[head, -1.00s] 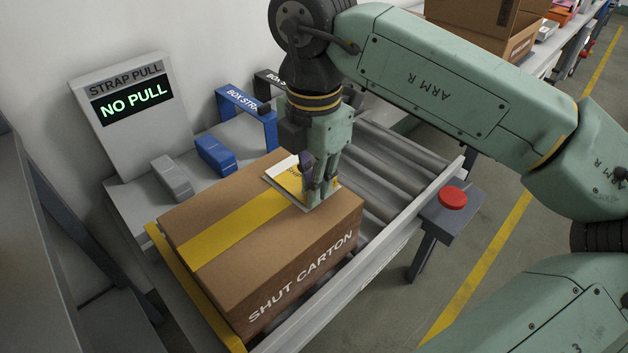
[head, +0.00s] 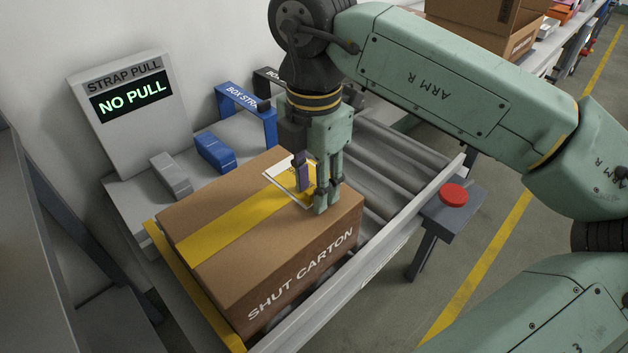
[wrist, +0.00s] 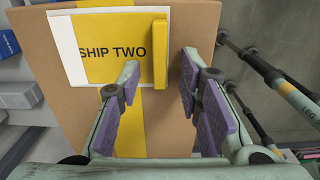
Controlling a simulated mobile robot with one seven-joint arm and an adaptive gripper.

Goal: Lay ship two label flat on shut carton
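The shut carton (head: 300,259) is a brown box with a yellow tape strip along its top. The ship two label (head: 283,174), yellow with a white border, lies on the carton top toward its far end and looks flat. In the wrist view the label (wrist: 100,55) reads SHIP TWO and has a raised yellow tab (wrist: 160,55) at its right side. My gripper (head: 311,188) is open just above the label. In the wrist view its purple-padded fingers stand apart on either side of the tab, with gaps visible. One finger partly hides the label in the head view.
The carton sits on a roller conveyor (head: 385,150) with a red button (head: 453,195) at its right side. Behind it stand a STRAP PULL display (head: 132,100) reading NO PULL, blue (head: 215,153) and grey (head: 171,176) blocks, and a blue BOX STRAP frame (head: 245,110).

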